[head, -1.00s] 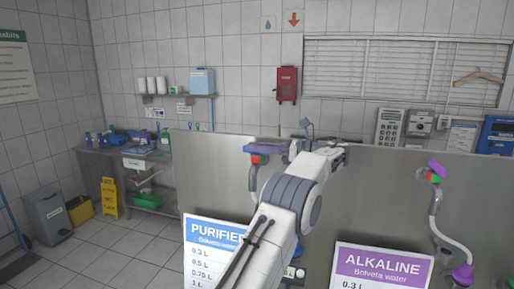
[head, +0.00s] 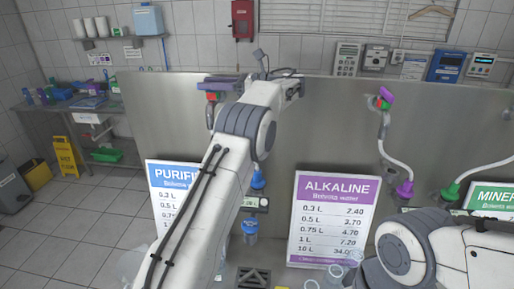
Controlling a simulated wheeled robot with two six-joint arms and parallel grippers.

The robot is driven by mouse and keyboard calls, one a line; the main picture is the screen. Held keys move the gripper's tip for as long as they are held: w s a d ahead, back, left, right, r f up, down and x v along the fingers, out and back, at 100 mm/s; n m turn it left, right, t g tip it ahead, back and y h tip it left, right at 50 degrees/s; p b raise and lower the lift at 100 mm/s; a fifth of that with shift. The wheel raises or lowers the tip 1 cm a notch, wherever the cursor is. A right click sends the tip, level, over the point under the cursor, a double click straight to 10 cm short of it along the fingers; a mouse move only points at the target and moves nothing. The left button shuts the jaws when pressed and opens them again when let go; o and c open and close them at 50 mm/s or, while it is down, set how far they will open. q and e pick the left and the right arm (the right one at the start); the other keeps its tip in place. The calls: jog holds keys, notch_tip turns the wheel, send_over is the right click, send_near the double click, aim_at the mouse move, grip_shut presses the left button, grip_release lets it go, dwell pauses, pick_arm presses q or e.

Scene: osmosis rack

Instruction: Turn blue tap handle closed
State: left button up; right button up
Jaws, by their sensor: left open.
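The blue tap handle (head: 218,83) is a flat blue-purple lever on the tap over the blue PURIFIED sign (head: 168,177), left of my left wrist. Red and green parts show just under it. A blue nozzle (head: 258,178) hangs lower, right of my left forearm, which hides much of the hose. My left gripper (head: 272,76) is open near the top edge of the steel panel, to the right of the handle. Its fingertips are mostly hidden by my wrist, and I see no contact with the handle. My right arm shows at bottom right, but its gripper is out of view.
A purple tap (head: 386,96) with a curved white hose stands over the ALKALINE sign (head: 333,219). The steel panel (head: 320,120) runs behind the taps. A blue-capped container (head: 250,229) and clear cups (head: 335,275) stand low in front. A sink table (head: 70,108) is far left.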

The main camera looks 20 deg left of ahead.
pick_arm(q)
jog(key=shift+m+t, duration=0.4)
jog(key=shift+t, duration=0.2)
